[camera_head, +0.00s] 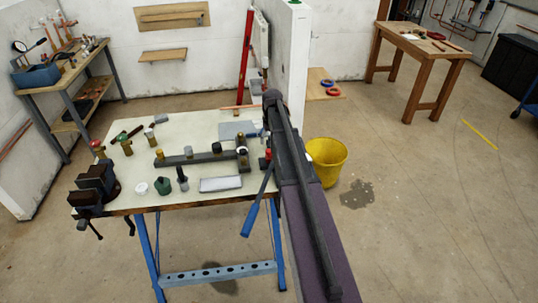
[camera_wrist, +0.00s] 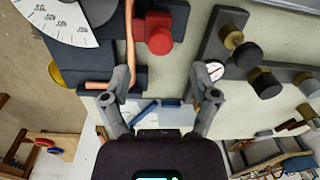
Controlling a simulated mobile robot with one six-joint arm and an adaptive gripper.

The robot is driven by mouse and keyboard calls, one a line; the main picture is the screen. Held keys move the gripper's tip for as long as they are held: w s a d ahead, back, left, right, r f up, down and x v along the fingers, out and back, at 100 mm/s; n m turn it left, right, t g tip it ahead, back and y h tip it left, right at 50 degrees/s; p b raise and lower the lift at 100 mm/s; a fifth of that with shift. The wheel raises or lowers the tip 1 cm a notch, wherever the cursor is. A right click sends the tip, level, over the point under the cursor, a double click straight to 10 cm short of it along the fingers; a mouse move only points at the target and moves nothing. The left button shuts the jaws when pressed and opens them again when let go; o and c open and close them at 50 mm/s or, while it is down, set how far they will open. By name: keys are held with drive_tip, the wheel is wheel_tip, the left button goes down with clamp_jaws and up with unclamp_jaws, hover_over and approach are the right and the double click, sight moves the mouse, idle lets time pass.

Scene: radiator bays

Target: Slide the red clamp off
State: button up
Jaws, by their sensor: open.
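The red clamp (camera_wrist: 159,33) is a small block with a rounded knob at its near end, seated on a dark block (camera_wrist: 178,12) in the wrist view. A bent copper pipe (camera_wrist: 130,40) runs close by on its left; I cannot tell whether they touch. A small red part, likely the clamp, shows beside my arm in the head view (camera_head: 268,154). My gripper (camera_wrist: 160,92) is open and empty, its two grey fingers apart below the clamp in the wrist view. The clamp lies between the finger lines but beyond the tips. In the head view my arm hides the gripper.
A white degree dial (camera_wrist: 55,18) stands left of the pipe. A dark bar with brass-and-black knobs (camera_wrist: 245,50) and a round gauge (camera_wrist: 214,70) stand close on the right. A blue-handled lever (camera_head: 252,219) hangs over the bench front; a yellow bucket (camera_head: 326,160) stands right.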

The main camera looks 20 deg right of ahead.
sight(269, 150)
drive_tip(key=shift+a+f+b, duration=0.15)
drive_tip(key=shift+f+b, duration=2.35)
drive_tip(key=shift+f, duration=0.25)
drive_tip(key=shift+a, duration=0.1)
clamp_jaws()
